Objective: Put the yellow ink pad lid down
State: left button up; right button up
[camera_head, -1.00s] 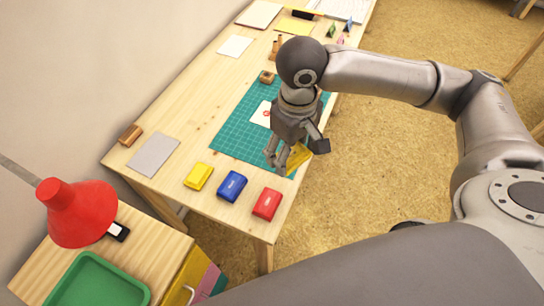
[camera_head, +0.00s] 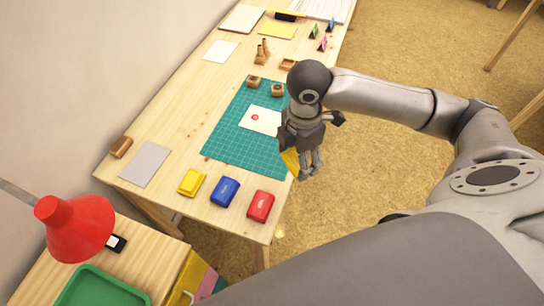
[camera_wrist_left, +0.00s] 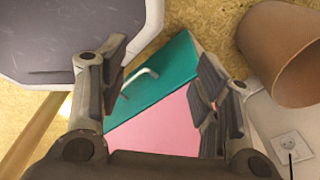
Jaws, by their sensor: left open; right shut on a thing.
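My right gripper (camera_head: 308,170) is shut on the yellow ink pad lid (camera_head: 290,161), over the front right edge of the table beside the green cutting mat (camera_head: 225,140). Its fingers and wrist hide part of the lid. The yellow ink pad (camera_head: 193,182) sits on the table to the left, apart from the lid. My left gripper (camera_wrist_left: 160,85) is open and empty in the left wrist view, above the teal and pink drawer fronts, and is outside the head view.
A blue ink pad (camera_head: 224,191) and a red ink pad (camera_head: 260,206) stand to the right of the yellow one. Wooden stamps (camera_head: 253,83) and a stamped card (camera_head: 262,120) lie farther back. A red lamp (camera_head: 75,230) and a green tray (camera_head: 100,290) are at lower left.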

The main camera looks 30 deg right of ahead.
jog(key=d+n, duration=0.1)
jog(key=n, duration=0.1)
jog(key=f+n, duration=0.1)
jog(key=shift+s+d+n, duration=0.2)
jog(key=shift+d+n, duration=0.2)
jog(key=d+n, duration=0.2)
jog(key=n, duration=0.2)
jog(key=p, duration=0.3)
send_over(272, 159)
jog(key=s, duration=0.1)
notch_tip(272, 159, down, 9)
jog(key=shift+d+f, duration=0.15)
jog(key=shift+f, duration=0.05)
jog(key=shift+w+f, duration=0.5)
jog(key=shift+f, duration=1.75)
jog(key=o, duration=0.8)
jog(key=shift+f, duration=0.1)
jog(key=shift+c, duration=0.2)
